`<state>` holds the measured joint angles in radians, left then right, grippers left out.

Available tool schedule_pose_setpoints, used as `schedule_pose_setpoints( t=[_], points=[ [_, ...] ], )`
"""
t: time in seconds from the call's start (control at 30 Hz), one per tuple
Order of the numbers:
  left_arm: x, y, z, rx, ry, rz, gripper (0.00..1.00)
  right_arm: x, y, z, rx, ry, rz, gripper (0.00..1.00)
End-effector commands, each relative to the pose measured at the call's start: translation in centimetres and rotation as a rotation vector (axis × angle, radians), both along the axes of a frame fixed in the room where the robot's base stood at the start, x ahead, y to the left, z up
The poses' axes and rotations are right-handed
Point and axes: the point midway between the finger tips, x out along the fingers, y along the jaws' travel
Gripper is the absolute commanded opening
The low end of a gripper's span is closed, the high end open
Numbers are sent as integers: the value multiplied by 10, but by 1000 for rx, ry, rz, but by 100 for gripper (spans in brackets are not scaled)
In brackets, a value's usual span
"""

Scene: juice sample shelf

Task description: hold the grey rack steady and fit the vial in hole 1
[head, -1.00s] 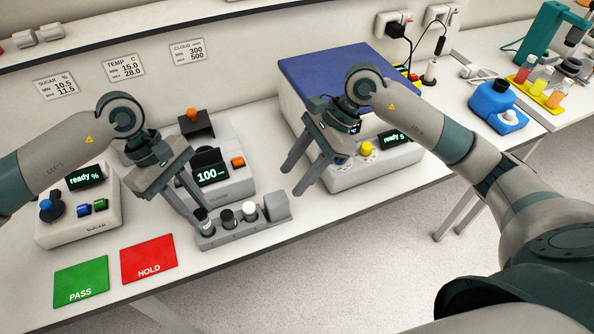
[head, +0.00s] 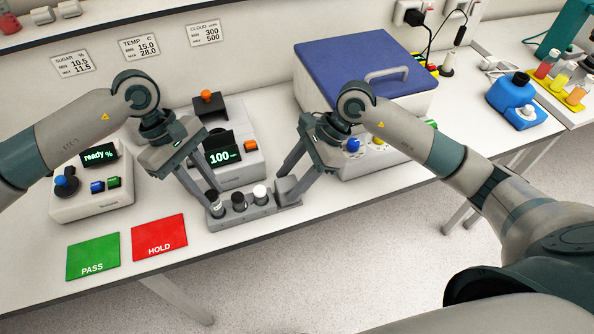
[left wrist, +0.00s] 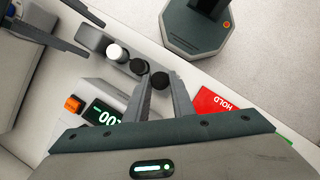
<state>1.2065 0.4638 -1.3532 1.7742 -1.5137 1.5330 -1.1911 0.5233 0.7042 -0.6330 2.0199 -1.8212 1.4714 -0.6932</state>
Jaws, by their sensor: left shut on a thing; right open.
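The grey rack (head: 243,220) lies on the bench and carries a black-capped vial (head: 238,199), a white-capped vial (head: 260,192) and a block (head: 288,188) at its right end. My left gripper (head: 212,203) is shut on another black-capped vial (head: 213,196), upright at the rack's left end. In the left wrist view this vial's cap (left wrist: 160,80) shows between the fingertips. Its lower part is hidden, so I cannot tell how deep it sits. My right gripper (head: 289,197) is open, with its fingers on either side of the end block; contact is unclear.
The cloud meter (head: 240,165) stands close behind the rack. A green PASS pad (head: 92,257) and a red HOLD pad (head: 160,238) lie to the left. A blue-lidded box (head: 350,70) stands behind the right arm. The bench's front edge is close to the rack.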

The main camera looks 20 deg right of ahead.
Motion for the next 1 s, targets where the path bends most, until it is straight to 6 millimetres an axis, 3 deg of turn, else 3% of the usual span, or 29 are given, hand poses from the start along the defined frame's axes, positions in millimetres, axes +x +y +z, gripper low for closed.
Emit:
schedule_pose_setpoints(
  t=[0.53,0.67,1.0],
  points=[
    [0,0,0,0,0,0,0,0,6,-8,-1,1,1,45],
    [0,0,0,0,0,0,0,0,6,-8,0,1,1,20],
    [0,0,0,0,0,0,0,0,6,-8,0,0,0,20]
  ],
)
